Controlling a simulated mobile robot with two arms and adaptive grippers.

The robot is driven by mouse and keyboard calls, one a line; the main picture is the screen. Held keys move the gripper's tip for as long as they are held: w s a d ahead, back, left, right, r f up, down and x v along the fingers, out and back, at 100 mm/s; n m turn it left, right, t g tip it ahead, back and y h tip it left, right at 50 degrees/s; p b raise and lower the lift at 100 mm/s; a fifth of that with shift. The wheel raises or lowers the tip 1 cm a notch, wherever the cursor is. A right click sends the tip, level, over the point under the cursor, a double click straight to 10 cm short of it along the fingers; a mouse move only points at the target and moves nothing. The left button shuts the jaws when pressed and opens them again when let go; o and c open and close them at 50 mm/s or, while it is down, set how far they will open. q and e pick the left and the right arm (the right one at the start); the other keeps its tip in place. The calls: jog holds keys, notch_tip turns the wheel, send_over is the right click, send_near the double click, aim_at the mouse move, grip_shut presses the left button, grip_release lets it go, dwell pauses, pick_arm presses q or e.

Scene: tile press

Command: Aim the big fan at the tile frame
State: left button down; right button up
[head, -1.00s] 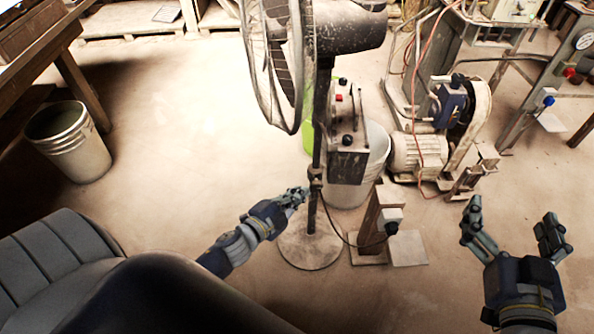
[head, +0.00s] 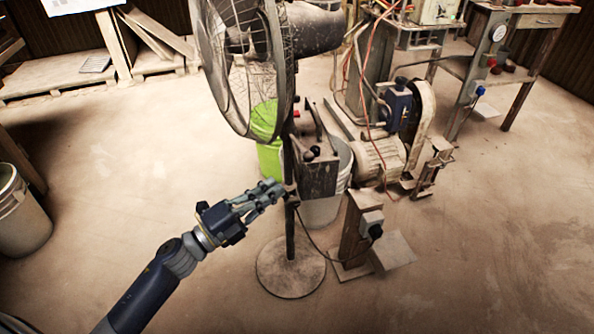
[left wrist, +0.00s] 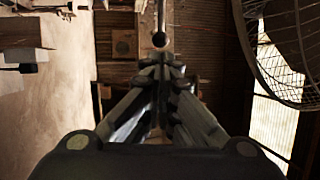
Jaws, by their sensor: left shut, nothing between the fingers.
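The big fan (head: 240,70) stands on a round base (head: 291,267), with its caged head facing left in the head view. A control box (head: 318,176) with a dark knob is fixed by its pole (head: 290,230). My left gripper (head: 277,188) is shut and empty, its fingertips close to the pole just below the cage; touching cannot be told. The right gripper is out of view. I cannot identify the tile frame.
A green bucket (head: 268,150) and a pale bucket (head: 325,208) stand behind the pole. A post with a socket box (head: 371,222) stands right of the base. A motor pump (head: 385,155) is behind it.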

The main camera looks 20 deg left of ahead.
aim_at(310, 161)
pick_arm(q)
jog(key=x, duration=0.7)
jog(key=shift+w+d, duration=0.1)
jog(key=shift+w, duration=0.05)
jog(key=shift+w+d+r, duration=0.1)
jog(key=shift+w+d, duration=0.15)
jog(key=shift+w, duration=0.2)
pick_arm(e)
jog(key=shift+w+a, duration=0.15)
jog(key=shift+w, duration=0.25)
